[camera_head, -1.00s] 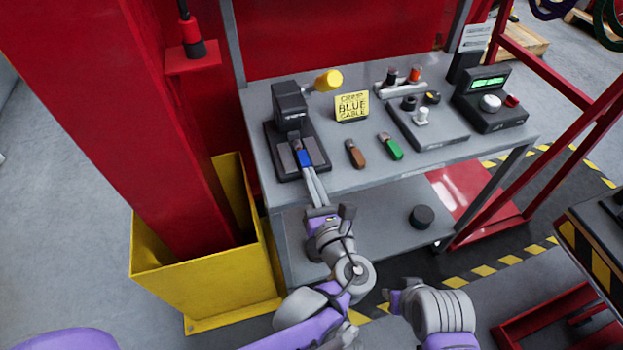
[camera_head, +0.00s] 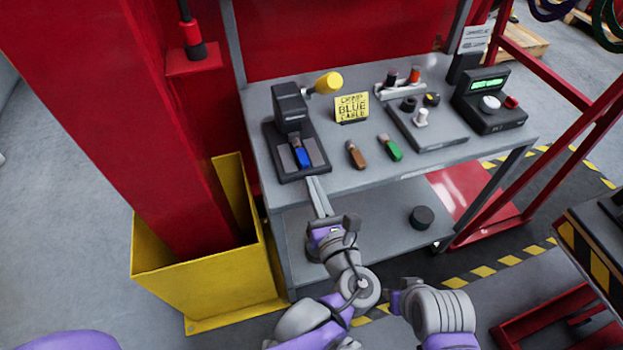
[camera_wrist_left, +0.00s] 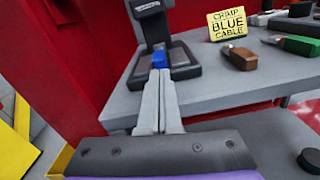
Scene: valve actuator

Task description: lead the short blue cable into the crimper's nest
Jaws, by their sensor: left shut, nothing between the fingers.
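The short blue cable (camera_head: 301,157) lies in the slot between the two grey pads on the base of the black crimper (camera_head: 290,108). Its brown end points toward the crimper's head, and its blue end faces the table's front edge. It also shows in the left wrist view (camera_wrist_left: 159,62), just beyond the fingertips. My left gripper (camera_head: 312,180) is shut and empty at the table's front edge, in front of the cable and apart from it in the head view. In the left wrist view the fingers (camera_wrist_left: 160,75) run together toward the cable. My right gripper's fingers do not show.
A brown cable (camera_head: 355,154) and a green cable (camera_head: 390,147) lie to the right on the grey table (camera_head: 345,180). A yellow sign (camera_head: 352,107) and the crimper's yellow-ended handle (camera_head: 328,82) are behind them. A red column (camera_head: 130,120) rises at the left.

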